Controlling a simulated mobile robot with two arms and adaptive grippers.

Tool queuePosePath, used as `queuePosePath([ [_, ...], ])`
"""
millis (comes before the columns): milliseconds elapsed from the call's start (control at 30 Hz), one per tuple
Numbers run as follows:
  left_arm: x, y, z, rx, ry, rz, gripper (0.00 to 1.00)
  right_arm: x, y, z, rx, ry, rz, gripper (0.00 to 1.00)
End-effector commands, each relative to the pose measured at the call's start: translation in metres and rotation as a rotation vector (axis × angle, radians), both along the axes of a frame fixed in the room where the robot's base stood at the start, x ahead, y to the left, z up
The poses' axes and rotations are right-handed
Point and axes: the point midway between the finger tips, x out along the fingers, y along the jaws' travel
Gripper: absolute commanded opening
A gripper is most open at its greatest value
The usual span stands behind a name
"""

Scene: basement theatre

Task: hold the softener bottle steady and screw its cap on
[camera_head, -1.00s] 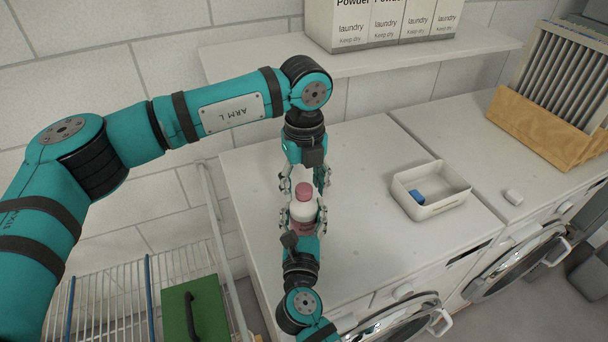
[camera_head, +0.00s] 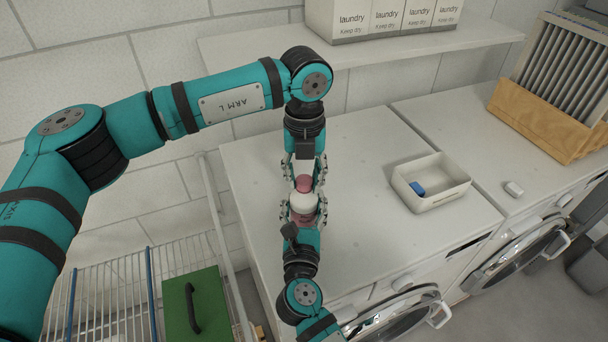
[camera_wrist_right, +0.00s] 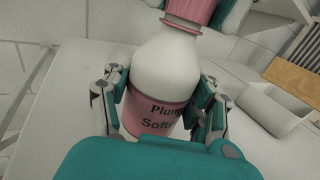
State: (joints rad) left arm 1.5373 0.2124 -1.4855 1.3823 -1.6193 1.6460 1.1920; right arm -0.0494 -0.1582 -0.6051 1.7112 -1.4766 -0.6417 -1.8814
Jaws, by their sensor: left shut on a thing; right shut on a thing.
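The softener bottle (camera_head: 303,203) is white with a pink label and stands roughly upright above the machine top. It fills the middle of the right wrist view (camera_wrist_right: 168,65). My right gripper (camera_head: 303,213) is shut on its body from the front, with fingers on both sides in the wrist view (camera_wrist_right: 163,98). The pink cap (camera_head: 303,183) is at the bottle's mouth and also shows at the top of the wrist view (camera_wrist_right: 192,10). How tight the cap sits cannot be told.
A white bin (camera_head: 440,204) with a blue item (camera_head: 417,188) stands to the right on the white machine top (camera_head: 350,245). A small white object (camera_head: 513,188) and a wooden crate (camera_head: 545,120) are farther right. A wire rack (camera_head: 125,290) with a green case (camera_head: 195,305) is at lower left.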

Motion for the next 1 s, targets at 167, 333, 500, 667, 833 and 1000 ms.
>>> queuePosePath([
  [167,0.0,-0.0006,-0.0001,-0.001,0.002,-0.414,0.0,-0.0002,0.0004,-0.0005,0.0,0.001,0.001,0.0],
  [333,0.0,-0.0008,-0.0003,0.0,0.004,-0.811,0.0,-0.0002,0.0004,-0.0006,0.0,0.001,0.001,0.0],
  [500,0.0,-0.001,-0.0005,-0.001,0.006,-1.208,0.0,-0.0002,0.0004,-0.0006,0.0,0.001,0.001,0.0],
  [667,0.0,-0.0011,-0.0007,-0.001,0.008,-1.566,0.0,-0.0003,0.0004,-0.0006,0.0,0.001,0.001,0.0],
  [833,0.0,-0.0011,-0.0008,-0.001,0.009,-1.768,0.0,-0.0003,0.0004,-0.0006,0.0,0.001,0.001,0.0],
  [1000,0.0,-0.0011,-0.0008,-0.001,0.009,-1.764,0.4,-0.0003,0.0004,-0.0007,0.0,0.001,0.001,0.0],
])
